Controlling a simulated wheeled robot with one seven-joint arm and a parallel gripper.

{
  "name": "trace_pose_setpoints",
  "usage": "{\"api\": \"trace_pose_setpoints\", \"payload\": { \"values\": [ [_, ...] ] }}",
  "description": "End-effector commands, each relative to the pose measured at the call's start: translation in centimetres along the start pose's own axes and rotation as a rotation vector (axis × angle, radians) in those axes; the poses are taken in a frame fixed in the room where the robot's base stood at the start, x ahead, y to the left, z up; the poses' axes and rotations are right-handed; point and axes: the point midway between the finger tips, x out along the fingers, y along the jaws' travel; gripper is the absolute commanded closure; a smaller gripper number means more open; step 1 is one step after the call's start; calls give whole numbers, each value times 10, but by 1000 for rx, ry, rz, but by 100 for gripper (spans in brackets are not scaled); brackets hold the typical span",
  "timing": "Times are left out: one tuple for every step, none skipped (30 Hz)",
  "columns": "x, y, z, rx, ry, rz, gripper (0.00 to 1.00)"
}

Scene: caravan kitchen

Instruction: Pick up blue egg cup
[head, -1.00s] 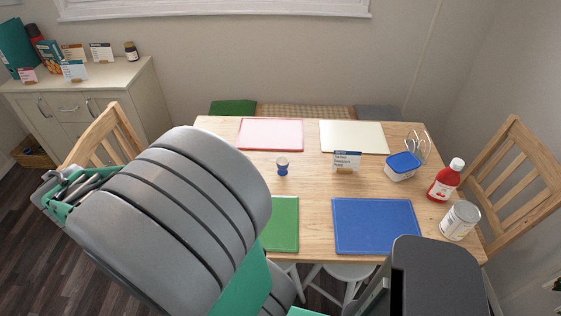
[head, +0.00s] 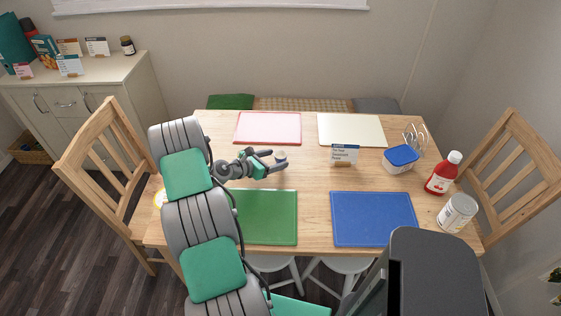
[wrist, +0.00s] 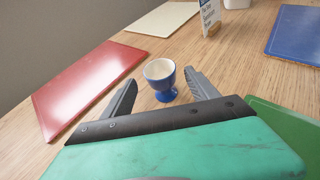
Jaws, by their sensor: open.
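The blue egg cup (wrist: 160,76) stands upright on the wooden table in the wrist view, with a pale inside and a blue foot. In the head view the egg cup (head: 281,156) is mostly hidden by my gripper, with only its pale top showing. My gripper (head: 280,160) is low over the table, reaching in from the left. In the wrist view my gripper (wrist: 160,88) is open, with one finger to each side of the egg cup. The cup appears between or just beyond the fingertips; I cannot tell if either finger touches it.
A red board (head: 268,128), a cream board (head: 351,130), a green board (head: 266,218) and a blue board (head: 374,219) lie around the cup. A small sign (head: 344,155), lidded tub (head: 401,159), red bottle (head: 443,173) and white tin (head: 457,213) stand to the right.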

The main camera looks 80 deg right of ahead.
Motion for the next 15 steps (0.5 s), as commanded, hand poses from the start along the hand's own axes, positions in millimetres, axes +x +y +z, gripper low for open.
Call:
{"api": "trace_pose_setpoints", "payload": {
  "values": [
    [8,-2,1,1,1,-3,32],
    [11,-2,1,1,2,-3,32],
    [17,-2,2,2,3,-3,32],
    [21,-3,2,2,3,-4,32],
    [26,-3,3,2,2,-3,32],
    [34,-4,5,3,2,-4,32],
    [39,-4,4,2,4,-5,32],
    [45,-4,4,3,4,-3,32],
    [52,-4,3,4,4,-3,32],
    [56,-4,3,2,4,-2,32],
    [58,-3,3,3,3,-1,32],
    [61,-3,3,4,3,0,32],
    [62,-2,2,4,4,0,32],
    [62,-2,2,3,4,1,32],
    [62,-2,2,3,4,1,32]
  ]
}}
